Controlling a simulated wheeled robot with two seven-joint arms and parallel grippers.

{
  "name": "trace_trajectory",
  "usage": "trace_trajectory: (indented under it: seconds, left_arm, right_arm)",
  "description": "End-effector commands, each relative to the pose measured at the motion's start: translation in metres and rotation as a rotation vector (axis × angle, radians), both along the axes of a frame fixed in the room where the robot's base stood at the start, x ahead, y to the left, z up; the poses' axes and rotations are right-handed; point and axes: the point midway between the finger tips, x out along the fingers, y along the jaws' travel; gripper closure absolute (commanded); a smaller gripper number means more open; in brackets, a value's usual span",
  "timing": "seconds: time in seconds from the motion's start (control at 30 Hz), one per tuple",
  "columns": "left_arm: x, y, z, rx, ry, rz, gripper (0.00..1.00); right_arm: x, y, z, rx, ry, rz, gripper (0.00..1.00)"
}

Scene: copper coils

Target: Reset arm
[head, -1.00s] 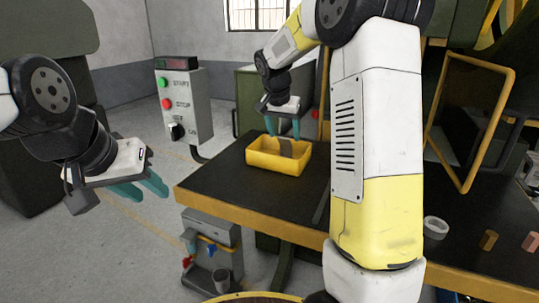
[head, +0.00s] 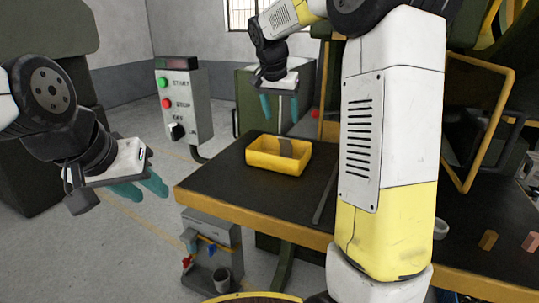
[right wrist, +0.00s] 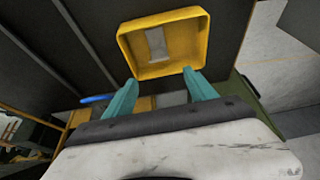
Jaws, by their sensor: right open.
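My right gripper (head: 280,105) is open and empty, raised above and behind the yellow bin (head: 262,163) on the dark table. In the right wrist view its two teal fingers (right wrist: 160,95) are spread apart, with the yellow bin (right wrist: 128,42) beyond them. A grey-brown piece (head: 286,148) lies in the bin; it also shows in the right wrist view (right wrist: 157,45). My left gripper (head: 152,188) hangs over the floor left of the table, its teal fingers seen close together from the side, so its opening is unclear.
The dark table (head: 225,180) has a yellow edge. A control box (head: 183,105) with green and red buttons stands behind left. Small blocks (head: 488,240) and a partly hidden white ring (head: 440,229) lie on the right. A yellow frame (head: 508,95) rises there.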

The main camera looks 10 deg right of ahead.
Motion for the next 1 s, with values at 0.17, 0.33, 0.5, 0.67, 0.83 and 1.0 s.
trace_trajectory:
  seconds: [0.17, 0.33, 0.5, 0.67, 0.83, 1.0]
  left_arm:
    - [0.0, 0.0, 0.0, 0.0, 0.0, 0.0, 0.64]
    - [0.0, 0.0, 0.0, 0.0, 0.0, 0.0, 0.64]
    - [0.0, 0.0, 0.0, 0.0, 0.0, 0.0, 0.64]
    - [0.0, 0.0, 0.0, 0.0, 0.0, 0.0, 0.64]
    - [0.0, 0.0, 0.0, 0.0, 0.0, 0.0, 0.64]
    - [0.0, 0.0, 0.0, 0.0, 0.0, 0.0, 0.64]
  right_arm:
    - [-0.004, -0.001, 0.002, 0.004, -0.002, 0.007, 0.35]
    - [-0.046, -0.005, 0.013, 0.044, -0.007, 0.096, 0.35]
    - [-0.126, -0.003, 0.021, 0.1, -0.038, 0.272, 0.35]
    - [-0.201, 0.005, 0.012, 0.129, -0.094, 0.435, 0.35]
    - [-0.262, 0.016, -0.007, 0.13, -0.157, 0.571, 0.35]
    - [-0.291, 0.023, -0.023, 0.121, -0.195, 0.642, 0.35]
